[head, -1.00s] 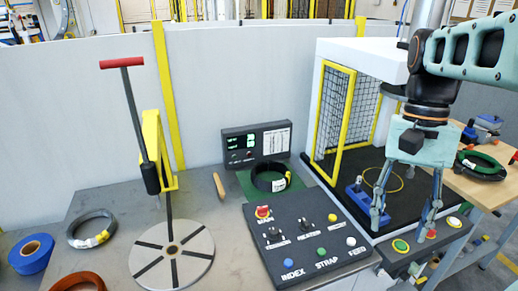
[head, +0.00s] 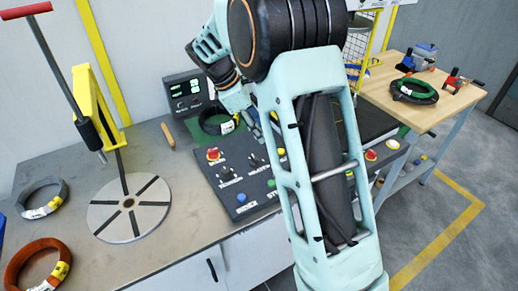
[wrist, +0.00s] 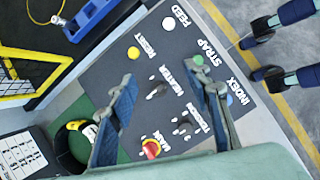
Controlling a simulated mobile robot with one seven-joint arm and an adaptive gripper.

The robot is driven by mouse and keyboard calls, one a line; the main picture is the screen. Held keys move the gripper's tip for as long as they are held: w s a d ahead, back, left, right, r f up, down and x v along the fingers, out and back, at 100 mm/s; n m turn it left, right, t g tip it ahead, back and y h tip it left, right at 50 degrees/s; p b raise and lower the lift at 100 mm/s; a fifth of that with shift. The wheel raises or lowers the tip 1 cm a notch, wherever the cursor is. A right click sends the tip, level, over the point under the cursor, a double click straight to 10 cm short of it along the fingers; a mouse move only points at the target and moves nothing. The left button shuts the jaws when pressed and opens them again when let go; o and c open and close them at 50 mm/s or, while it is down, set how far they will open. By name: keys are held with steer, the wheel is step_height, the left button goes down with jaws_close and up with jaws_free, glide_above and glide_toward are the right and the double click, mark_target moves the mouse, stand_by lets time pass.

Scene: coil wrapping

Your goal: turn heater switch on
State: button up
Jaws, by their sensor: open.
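The dark control panel (head: 235,196) lies on the bench and also shows in the wrist view (wrist: 105,75). Its heater switch (wrist: 157,89) is a small dark lever with a pale label beside it, between the yellow reset button (wrist: 133,53) and the tension switch (wrist: 183,126). In the head view the heater switch (head: 256,161) shows just left of my arm. My gripper (wrist: 163,84) is open and empty above the panel, with one fingertip on each side of the heater switch in the picture. Whether it touches the panel cannot be told. In the head view my arm hides the panel's right part.
The red and yellow main knob (wrist: 151,148) is near one finger. The green strap button (wrist: 198,60) is close to the other. A black coil (head: 218,122) lies behind the panel in front of a display box (head: 188,92). A turntable (head: 129,207) stands left.

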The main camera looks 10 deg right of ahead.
mark_target(255, 158)
steer(key=w+a+f+n+y, duration=0.1)
steer(key=w+a+f+n, duration=0.2)
steer(key=a+f+n, duration=0.25)
steer(key=shift+m+t, duration=0.35)
steer(key=shift+t, duration=0.15)
steer(key=x, duration=0.7)
steer(key=p+x, duration=0.1)
steer(key=x, duration=0.3)
steer(key=shift+d+r, duration=0.15)
steer(key=shift+d, duration=0.2)
steer(key=c, duration=1.2)
steer(key=shift+o, duration=0.2)
